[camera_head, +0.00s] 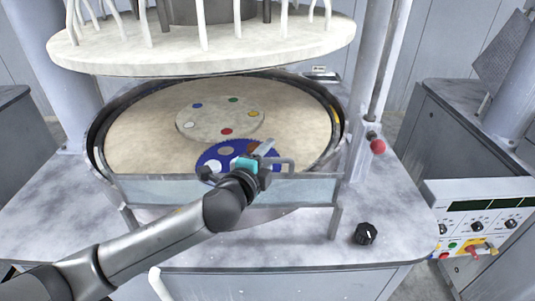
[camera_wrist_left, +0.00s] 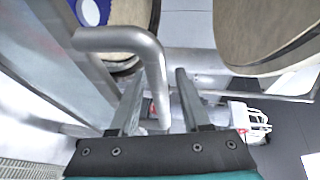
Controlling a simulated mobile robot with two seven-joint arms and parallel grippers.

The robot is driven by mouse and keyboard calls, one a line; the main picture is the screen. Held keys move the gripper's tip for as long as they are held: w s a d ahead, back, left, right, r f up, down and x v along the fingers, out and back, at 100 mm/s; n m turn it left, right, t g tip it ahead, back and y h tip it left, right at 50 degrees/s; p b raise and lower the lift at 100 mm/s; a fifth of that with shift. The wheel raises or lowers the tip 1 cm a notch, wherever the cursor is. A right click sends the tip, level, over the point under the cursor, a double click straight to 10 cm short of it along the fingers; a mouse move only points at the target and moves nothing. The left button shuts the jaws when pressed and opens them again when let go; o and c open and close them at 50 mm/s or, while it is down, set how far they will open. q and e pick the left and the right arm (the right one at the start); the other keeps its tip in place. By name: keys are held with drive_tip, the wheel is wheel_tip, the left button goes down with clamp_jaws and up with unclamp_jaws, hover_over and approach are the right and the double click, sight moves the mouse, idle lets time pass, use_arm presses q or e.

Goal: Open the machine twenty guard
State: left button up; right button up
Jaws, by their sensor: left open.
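The guard (camera_head: 310,189) is a pale, see-through panel across the front of the round platen bowl, and it looks shut. Its bent metal handle (camera_head: 287,163) stands at the top edge, right of the panel's middle. My left gripper (camera_head: 264,148), with a teal body, is at the handle. In the left wrist view the handle (camera_wrist_left: 118,38) is a grey tube that bends down between the two spread fingers (camera_wrist_left: 158,98). The fingers are open, and I cannot tell whether either touches the tube. My right gripper is not in view.
The beige platen (camera_head: 140,135) carries a blue carrier disc (camera_head: 208,158) and a central disc with coloured dots. A large upper plate (camera_head: 200,50) hangs above. A black knob (camera_head: 365,234) and a red ball-ended lever (camera_head: 377,146) are to the right. A control panel (camera_head: 475,225) stands further right.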

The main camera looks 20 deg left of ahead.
use_arm(q)
clamp_jaws()
idle(1.4)
